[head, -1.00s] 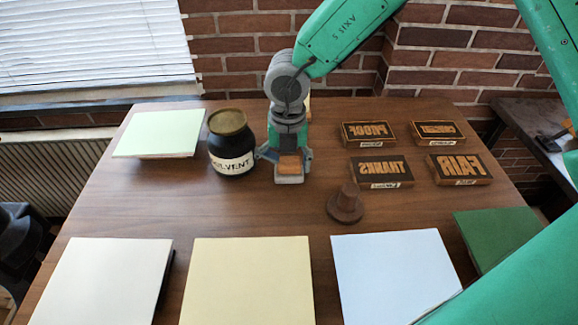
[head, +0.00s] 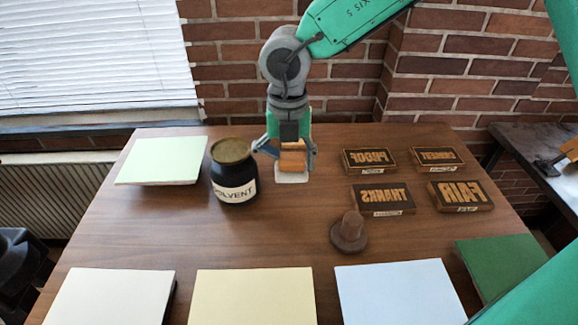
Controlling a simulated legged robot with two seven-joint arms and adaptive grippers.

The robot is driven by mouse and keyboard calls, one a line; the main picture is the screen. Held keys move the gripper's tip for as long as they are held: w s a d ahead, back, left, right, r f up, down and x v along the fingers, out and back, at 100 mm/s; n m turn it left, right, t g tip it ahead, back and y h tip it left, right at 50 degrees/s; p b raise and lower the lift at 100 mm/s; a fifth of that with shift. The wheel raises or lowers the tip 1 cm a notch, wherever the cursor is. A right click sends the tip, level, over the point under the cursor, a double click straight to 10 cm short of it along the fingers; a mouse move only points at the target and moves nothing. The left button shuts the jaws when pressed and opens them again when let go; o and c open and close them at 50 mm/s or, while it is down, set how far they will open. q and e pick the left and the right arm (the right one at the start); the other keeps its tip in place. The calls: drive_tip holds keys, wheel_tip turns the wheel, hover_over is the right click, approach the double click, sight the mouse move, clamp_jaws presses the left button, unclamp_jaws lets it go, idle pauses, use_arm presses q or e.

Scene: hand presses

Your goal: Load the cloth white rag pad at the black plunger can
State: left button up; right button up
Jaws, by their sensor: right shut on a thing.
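The black plunger can (head: 234,190) stands upright on the table, left of centre, with a dull brass top and a "SOLVENT" label. My right gripper (head: 291,152) is just to the right of the can, pointing down, its fingers shut on the wooden grip of the white rag pad (head: 292,178). The pad's pale underside part shows below the fingers, apart from the can. It appears slightly above the table, though the gap is hard to judge. My left gripper is not in view.
Wooden stamps, including THANKS (head: 382,199) and FAIR (head: 460,195), lie at right. A brown knobbed piece (head: 349,232) stands in front of them. A pale green sheet (head: 160,160) lies left of the can. White, yellow (head: 255,295) and blue pads line the front. The middle is clear.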

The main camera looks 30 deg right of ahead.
drive_tip(key=shift+o, duration=0.8)
drive_tip(key=shift+c, duration=1.1)
drive_tip(key=shift+d, duration=0.1)
